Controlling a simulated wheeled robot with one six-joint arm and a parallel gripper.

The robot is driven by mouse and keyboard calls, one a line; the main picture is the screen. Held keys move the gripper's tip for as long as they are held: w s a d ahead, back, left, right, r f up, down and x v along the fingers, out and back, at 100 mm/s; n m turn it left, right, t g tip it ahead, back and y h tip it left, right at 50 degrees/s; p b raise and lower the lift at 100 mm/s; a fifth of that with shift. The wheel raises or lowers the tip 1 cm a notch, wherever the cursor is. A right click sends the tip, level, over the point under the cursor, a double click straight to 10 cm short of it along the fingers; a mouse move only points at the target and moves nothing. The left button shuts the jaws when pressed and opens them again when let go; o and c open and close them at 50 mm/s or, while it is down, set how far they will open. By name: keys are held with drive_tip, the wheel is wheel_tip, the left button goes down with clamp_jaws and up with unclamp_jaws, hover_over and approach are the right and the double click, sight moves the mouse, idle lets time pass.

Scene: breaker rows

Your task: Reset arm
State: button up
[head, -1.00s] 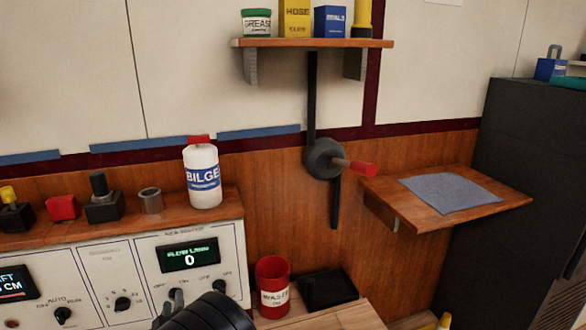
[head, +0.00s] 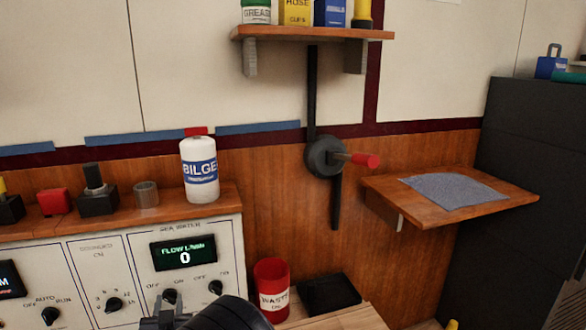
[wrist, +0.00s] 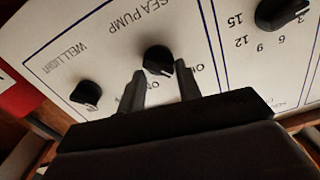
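A white control panel carries the sea pump knob (head: 170,297), black with a white line, beneath a display (head: 184,254) that reads flow 0. The knob also shows in the wrist view (wrist: 158,58), where the panel's lettering is upside down. The well light knob (head: 215,287) is to its right, and on the left in the wrist view (wrist: 86,94). My gripper (wrist: 160,74) is open and empty. Its two fingers point at the panel, with the sea pump knob just beyond and between the tips; contact cannot be told. In the head view my gripper is at the bottom edge.
A bilge bottle (head: 199,170) stands on the wooden ledge above the panel. A red waste tin (head: 272,286) stands right of the panel. A wall lever with a red grip (head: 365,160) sticks out beneath a shelf (head: 310,34). A side shelf holds a grey cloth (head: 455,190).

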drive_tip(key=m+b, duration=0.1)
drive_tip(key=m, duration=0.1)
drive_tip(key=m+b, duration=0.3)
drive_tip(key=m, duration=0.1)
drive_tip(key=shift+d+f+b, duration=0.2)
drive_tip(key=shift+f+b, duration=0.1)
drive_tip(key=shift+r+p+v, duration=0.2)
drive_tip(key=shift+p+v, duration=0.7)
drive_tip(key=shift+v, duration=1.8)
